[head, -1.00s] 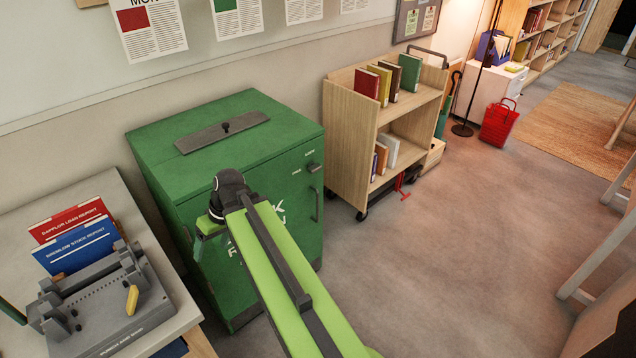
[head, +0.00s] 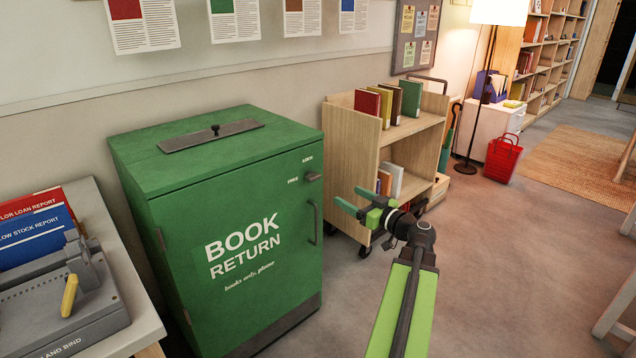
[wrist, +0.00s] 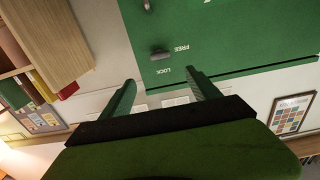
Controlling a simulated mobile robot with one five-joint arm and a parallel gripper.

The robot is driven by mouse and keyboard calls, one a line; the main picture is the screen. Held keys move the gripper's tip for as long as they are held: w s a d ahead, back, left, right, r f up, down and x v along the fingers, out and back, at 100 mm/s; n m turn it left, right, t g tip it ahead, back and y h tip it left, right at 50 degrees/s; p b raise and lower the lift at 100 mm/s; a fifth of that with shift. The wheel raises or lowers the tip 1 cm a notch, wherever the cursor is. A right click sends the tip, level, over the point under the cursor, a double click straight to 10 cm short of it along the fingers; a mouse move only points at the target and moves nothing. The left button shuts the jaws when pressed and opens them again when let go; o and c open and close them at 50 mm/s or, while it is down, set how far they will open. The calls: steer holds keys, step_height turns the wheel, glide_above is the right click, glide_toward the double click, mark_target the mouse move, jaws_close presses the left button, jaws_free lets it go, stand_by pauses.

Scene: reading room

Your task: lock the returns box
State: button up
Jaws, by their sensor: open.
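The green returns box (head: 225,235), lettered BOOK RETURN, stands against the wall with its door shut. A small dark lock knob (head: 312,177) sits at the door's upper right, beside the words LOCK and FREE. In the wrist view, which is upside down, the knob (wrist: 160,54) lies crosswise and seems to point toward FREE. My gripper (head: 353,200) is open and empty, to the right of the door and a little lower than the knob in the head view. In the wrist view the knob shows beyond the gap between the fingertips (wrist: 161,80), apart from them.
A door handle (head: 313,222) is below the knob. A wooden book cart (head: 352,150) stands close to the right of the box, behind my gripper. A desk (head: 135,310) with a grey binding machine (head: 60,315) is at the left. Open floor (head: 500,240) lies right.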

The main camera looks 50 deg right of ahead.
mark_target(316, 178)
steer(key=w, duration=1)
steer(key=w+d, duration=0.1)
steer(key=w, duration=0.4)
steer(key=shift+w, duration=0.4)
